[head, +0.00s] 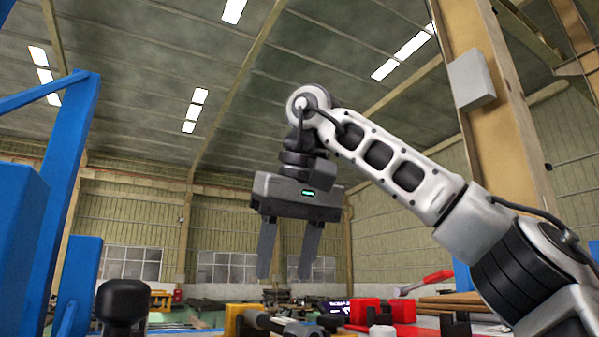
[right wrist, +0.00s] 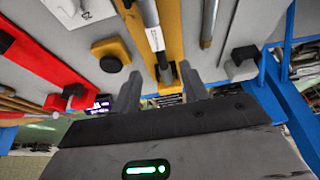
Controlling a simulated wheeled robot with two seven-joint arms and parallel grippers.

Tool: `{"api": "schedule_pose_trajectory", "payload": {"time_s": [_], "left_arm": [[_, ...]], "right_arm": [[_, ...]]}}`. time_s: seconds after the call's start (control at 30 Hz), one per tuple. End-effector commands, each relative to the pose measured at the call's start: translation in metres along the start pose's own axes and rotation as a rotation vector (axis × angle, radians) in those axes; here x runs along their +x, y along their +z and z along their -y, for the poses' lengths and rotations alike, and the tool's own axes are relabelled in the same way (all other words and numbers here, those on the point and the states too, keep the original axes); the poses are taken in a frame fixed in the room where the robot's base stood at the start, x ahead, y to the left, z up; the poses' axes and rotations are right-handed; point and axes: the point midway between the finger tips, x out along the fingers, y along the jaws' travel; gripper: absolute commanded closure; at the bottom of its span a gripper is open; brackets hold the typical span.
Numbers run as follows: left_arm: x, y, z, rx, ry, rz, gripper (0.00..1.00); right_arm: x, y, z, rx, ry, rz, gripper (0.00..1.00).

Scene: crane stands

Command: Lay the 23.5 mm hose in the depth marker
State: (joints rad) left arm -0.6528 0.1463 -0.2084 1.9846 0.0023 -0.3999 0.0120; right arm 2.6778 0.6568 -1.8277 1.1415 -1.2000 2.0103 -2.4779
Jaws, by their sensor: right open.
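My right gripper (head: 290,268) hangs from its arm with its fingers pointing down, apart and empty. In the right wrist view, the gripper (right wrist: 160,84) has a yellow stand (right wrist: 172,42) beyond its fingers. A grey-and-white rod-like piece (right wrist: 153,30) with a dark end lies along that stand. I cannot tell which piece is the 23.5 mm hose or which is the depth marker. My left gripper is not in view.
A red stand (right wrist: 38,62) and a yellow block with a black knob (right wrist: 110,58) lie left in the right wrist view. Blue posts (head: 62,170) rise at left in the head view.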

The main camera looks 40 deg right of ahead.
Motion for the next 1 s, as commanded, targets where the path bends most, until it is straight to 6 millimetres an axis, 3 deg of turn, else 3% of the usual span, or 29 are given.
{"api": "schedule_pose_trajectory", "payload": {"time_s": [0.03, 0.1, 0.3, 0.6, 1.0], "left_arm": [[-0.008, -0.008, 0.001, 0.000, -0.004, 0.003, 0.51], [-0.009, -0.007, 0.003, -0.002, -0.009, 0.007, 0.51], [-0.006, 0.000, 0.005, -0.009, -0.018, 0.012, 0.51], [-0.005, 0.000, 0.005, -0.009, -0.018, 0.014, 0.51], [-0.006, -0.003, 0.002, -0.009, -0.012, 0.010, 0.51]], "right_arm": [[-0.022, -0.003, 0.000, 0.002, 0.002, -0.005, 0.56], [-0.039, -0.002, 0.000, 0.001, 0.002, -0.006, 0.56], [-0.071, 0.000, 0.000, 0.006, 0.004, -0.008, 0.56], [-0.092, 0.000, 0.000, 0.001, 0.001, 0.000, 0.56], [-0.095, 0.000, 0.000, 0.000, -0.001, -0.002, 0.56]]}}
